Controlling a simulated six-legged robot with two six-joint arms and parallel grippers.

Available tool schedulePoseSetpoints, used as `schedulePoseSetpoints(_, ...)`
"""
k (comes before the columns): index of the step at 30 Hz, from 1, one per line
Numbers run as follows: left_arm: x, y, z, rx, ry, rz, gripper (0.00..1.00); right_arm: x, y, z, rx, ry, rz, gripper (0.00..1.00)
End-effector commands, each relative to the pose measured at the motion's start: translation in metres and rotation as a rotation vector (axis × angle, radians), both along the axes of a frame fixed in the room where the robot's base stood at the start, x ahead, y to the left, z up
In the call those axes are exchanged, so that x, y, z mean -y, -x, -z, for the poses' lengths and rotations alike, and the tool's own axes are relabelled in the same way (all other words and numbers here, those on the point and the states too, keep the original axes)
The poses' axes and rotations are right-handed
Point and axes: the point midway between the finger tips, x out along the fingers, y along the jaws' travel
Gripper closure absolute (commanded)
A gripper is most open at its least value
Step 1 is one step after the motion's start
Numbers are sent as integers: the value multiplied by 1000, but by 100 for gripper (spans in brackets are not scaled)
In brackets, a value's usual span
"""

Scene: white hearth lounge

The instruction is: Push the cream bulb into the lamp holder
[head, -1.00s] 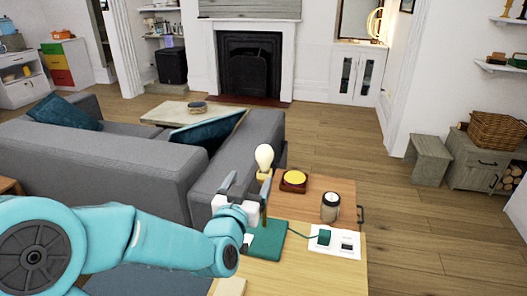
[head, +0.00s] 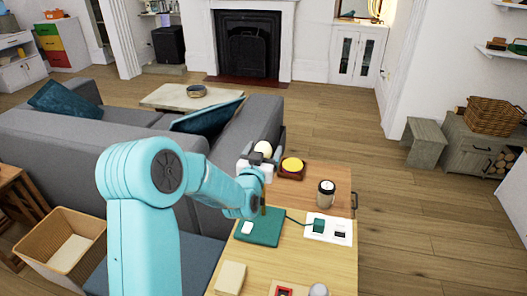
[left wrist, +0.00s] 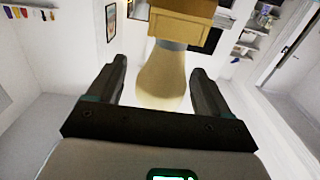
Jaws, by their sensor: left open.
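The cream bulb (head: 263,148) shows its rounded top above my left gripper (head: 259,160) in the head view. In the left wrist view the bulb (left wrist: 160,80) lies between the two open fingers of my left gripper (left wrist: 158,68), with a gap at each side. Its narrow grey neck meets the brass-yellow lamp holder (left wrist: 181,20). How far the neck is seated in the holder I cannot tell. The lamp's green base (head: 258,230) stands on the wooden table, and my gripper and arm hide the holder and most of the stem in the head view. My right gripper is not in view.
On the table stand a yellow button on a dark red base (head: 292,165), a jar (head: 326,193) and a white socket plate (head: 333,231) with a green plug and cord. A pale block (head: 230,277) lies nearer. The grey sofa (head: 85,160) is left, beyond my arm.

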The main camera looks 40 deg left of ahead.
Motion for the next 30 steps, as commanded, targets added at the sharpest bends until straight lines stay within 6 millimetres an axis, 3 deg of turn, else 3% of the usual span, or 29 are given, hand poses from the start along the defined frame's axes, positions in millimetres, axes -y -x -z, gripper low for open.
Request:
schedulePoseSetpoints(4, -8, -13, -1, 0, 0, -1, 21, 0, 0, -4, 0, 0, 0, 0)
schedulePoseSetpoints(11, -8, -13, 0, 0, 1, -1, 21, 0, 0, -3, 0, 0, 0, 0)
schedulePoseSetpoints(16, -8, -13, 0, 0, 1, 0, 76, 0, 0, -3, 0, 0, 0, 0)
schedulePoseSetpoints(18, -8, -13, 0, 1, 0, -1, 81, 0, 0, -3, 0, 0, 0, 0)
schedulePoseSetpoints(26, -8, -13, -2, 2, -1, -1, 81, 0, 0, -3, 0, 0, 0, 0)
schedulePoseSetpoints(30, -8, -14, -14, 3, -1, -1, 81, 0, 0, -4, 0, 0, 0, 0)
